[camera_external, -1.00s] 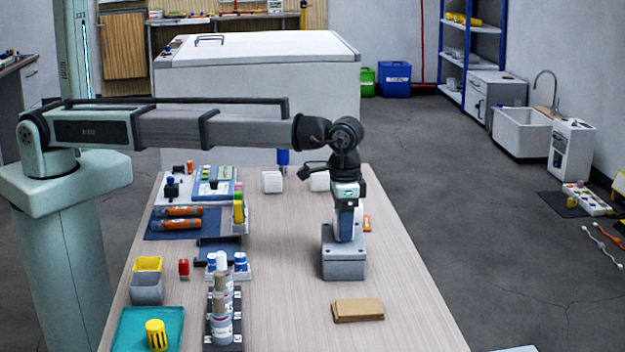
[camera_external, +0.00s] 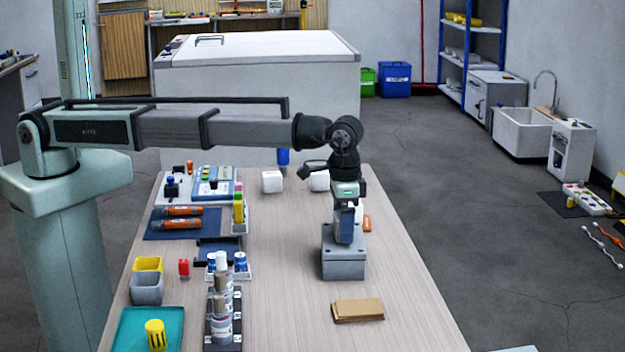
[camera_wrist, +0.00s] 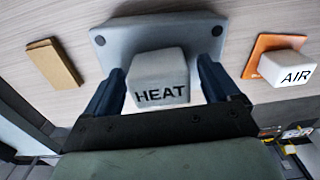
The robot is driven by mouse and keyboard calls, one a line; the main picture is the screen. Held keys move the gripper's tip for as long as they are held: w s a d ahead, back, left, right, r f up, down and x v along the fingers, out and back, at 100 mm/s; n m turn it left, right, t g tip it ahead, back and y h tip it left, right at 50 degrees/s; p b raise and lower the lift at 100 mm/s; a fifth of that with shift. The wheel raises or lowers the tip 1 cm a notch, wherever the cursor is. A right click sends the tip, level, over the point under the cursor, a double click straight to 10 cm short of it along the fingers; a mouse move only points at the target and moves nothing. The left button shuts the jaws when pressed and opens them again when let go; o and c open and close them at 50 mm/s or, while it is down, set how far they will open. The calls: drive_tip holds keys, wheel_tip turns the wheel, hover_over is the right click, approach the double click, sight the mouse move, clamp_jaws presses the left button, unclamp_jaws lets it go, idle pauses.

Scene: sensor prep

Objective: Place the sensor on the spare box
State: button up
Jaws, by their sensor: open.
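The block appears to rest on a grey bolted box (camera_wrist: 205,32), which stands under my gripper (camera_external: 343,238) in the external view as a grey box (camera_external: 344,263). A finger hides the block there. A second white block marked AIR (camera_wrist: 287,69) is on an orange plate (camera_wrist: 262,46) to the right. Neither the sensor nor the spare box is named by a label.
A flat brown box (camera_external: 357,310) lies in front of the grey box. Two white cubes, one left (camera_external: 271,181) and one right (camera_external: 319,181), stand farther back. Several bottles in a dark rack (camera_external: 222,330) stand at left. The table's right side is mostly clear.

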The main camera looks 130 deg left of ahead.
wheel_tip(320, 180, up, 12)
idle(0.5)
drive_tip(key=shift+f, duration=0.1)
